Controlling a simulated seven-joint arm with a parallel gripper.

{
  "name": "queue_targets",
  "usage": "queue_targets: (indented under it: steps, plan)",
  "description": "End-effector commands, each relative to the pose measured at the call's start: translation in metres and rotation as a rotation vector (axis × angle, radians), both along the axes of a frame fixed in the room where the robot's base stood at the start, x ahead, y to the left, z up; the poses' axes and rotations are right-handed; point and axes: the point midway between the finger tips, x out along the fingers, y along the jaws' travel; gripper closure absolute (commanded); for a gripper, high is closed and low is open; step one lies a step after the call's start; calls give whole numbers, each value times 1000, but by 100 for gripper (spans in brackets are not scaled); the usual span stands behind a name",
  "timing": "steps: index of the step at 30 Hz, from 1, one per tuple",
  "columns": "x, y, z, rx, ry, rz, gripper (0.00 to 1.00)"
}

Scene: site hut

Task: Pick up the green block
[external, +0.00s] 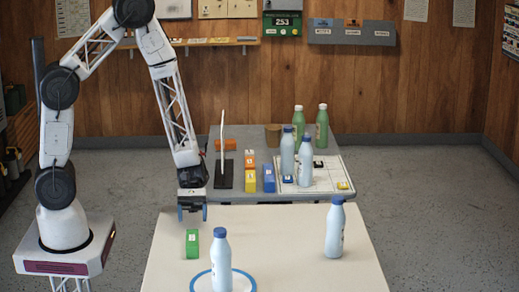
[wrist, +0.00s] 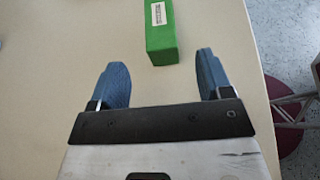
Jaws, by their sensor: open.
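The green block (external: 192,243) lies on the near pale table (external: 280,240), left of a bottle. It also shows in the wrist view (wrist: 162,40), with a white label on top, beyond and between my two blue fingers. My gripper (external: 191,214) is above the table and close to the block, pointing down. In the wrist view my gripper (wrist: 164,78) is open, with nothing between the fingers.
A blue-capped bottle (external: 221,262) stands on a blue ring (external: 252,280) just right of the green block. Another bottle (external: 335,228) stands further right. Several bottles and coloured blocks stand on the grey rear table (external: 225,195). The table's middle is clear.

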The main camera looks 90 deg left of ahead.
Motion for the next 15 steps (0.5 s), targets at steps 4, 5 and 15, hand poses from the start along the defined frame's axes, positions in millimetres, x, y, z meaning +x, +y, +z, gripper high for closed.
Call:
queue_targets:
  steps: [4, 5, 15]
  plan:
    - [0, 0, 0, 0, -1, -1, 28]
    - [0, -1, 0, 0, 0, -1, 28]
    - [1, -17, -7, 1, 1, -2, 28]
